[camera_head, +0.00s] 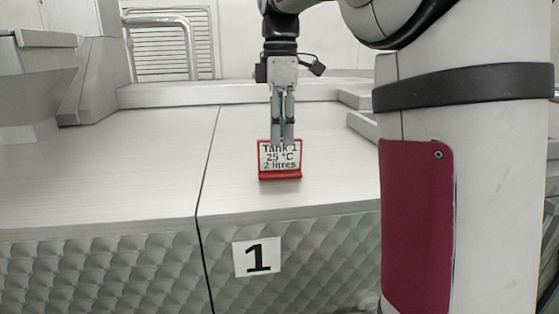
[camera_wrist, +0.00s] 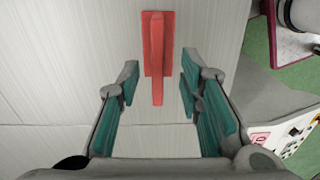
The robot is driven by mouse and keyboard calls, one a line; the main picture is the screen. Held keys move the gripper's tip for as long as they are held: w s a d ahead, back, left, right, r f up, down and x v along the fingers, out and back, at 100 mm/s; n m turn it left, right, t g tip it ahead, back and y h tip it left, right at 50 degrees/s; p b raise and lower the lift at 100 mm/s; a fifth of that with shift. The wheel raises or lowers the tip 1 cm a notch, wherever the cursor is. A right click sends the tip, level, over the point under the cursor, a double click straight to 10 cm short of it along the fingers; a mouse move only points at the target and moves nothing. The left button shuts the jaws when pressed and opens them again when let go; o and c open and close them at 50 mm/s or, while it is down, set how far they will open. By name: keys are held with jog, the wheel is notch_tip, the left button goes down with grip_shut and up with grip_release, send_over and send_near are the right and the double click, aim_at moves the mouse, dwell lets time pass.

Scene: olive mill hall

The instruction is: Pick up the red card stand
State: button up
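The red card stand (camera_head: 280,175) is upright on the pale worktop, near its front edge, and its white card reads "Tank 1, 25 °C, 2 litres". My gripper (camera_head: 283,141) points down at the stand's top edge, its fingertips covering a little of the card's top. In the wrist view the stand (camera_wrist: 158,40) shows from above as a red base with a thin upright. My gripper (camera_wrist: 160,78) is open there, with teal-padded fingers on either side of the upright's lower end. Gaps show on both sides; I see no contact.
The pale worktop (camera_head: 120,170) is clear left of the stand, with a dark seam across it. A label "1" (camera_head: 257,257) is on the quilted metal front below. A pipe rail (camera_head: 190,50) stands behind. Green floor (camera_wrist: 297,80) shows beyond the worktop in the wrist view.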

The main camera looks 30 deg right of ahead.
aim_at(280, 171)
jog(key=shift+w+f+p, duration=0.1)
jog(key=shift+f+p, duration=0.65)
jog(key=shift+f, duration=2.55)
jog(key=shift+c, duration=0.5)
grip_shut()
